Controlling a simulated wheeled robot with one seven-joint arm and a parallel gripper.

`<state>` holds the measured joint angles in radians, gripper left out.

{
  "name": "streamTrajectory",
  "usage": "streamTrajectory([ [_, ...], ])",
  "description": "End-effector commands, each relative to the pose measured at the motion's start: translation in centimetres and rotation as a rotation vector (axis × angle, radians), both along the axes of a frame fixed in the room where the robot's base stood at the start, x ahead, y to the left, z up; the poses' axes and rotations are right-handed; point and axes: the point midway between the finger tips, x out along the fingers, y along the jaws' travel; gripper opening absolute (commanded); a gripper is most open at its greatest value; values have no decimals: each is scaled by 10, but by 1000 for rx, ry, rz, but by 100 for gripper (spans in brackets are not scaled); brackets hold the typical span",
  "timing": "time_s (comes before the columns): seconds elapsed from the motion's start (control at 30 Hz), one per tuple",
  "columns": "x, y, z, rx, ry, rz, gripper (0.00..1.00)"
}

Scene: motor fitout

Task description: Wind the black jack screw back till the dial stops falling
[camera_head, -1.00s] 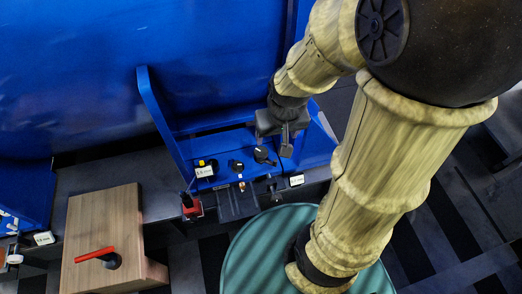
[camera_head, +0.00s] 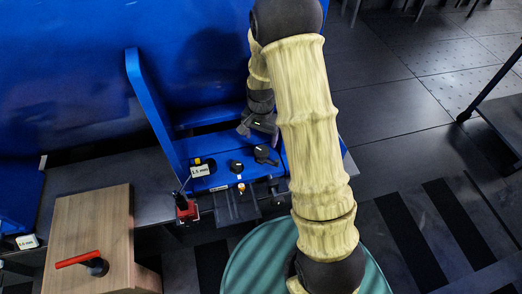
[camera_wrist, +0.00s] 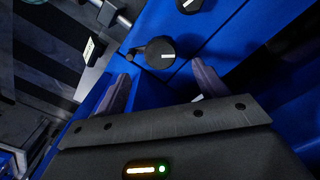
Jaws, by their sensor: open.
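Two black knobs with white marks sit on the blue bracket (camera_head: 203,150). The one with a small side arm (camera_head: 264,155) lies just in front of my gripper (camera_head: 259,134) in the head view. In the wrist view this black knob (camera_wrist: 160,52) shows just beyond and between the fingertips of my gripper (camera_wrist: 160,82), with no visible contact. The other black knob (camera_head: 237,167) stands to its left; it is cut by the top edge of the wrist view (camera_wrist: 188,4). I cannot tell which is the jack screw. My gripper is open and empty. No dial face is readable.
A white label (camera_head: 200,171) and a red-based part (camera_head: 187,210) are at the bracket's left. A wooden block (camera_head: 90,235) with a red-handled tool (camera_head: 80,260) stands front left. A green round top (camera_head: 250,262) is in front. My arm covers the bracket's right side.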

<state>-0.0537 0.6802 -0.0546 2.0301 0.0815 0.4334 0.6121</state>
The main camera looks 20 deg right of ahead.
Motion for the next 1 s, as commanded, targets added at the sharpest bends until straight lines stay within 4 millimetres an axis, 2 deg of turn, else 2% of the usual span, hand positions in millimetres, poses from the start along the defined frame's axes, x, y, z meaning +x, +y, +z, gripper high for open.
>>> streamTrajectory([
  [0.27,-1,0,-8,0,1,2,72],
  [0.7,-1,0,-69,2,1,3,72],
  [1.0,0,0,-74,2,-2,2,72],
])
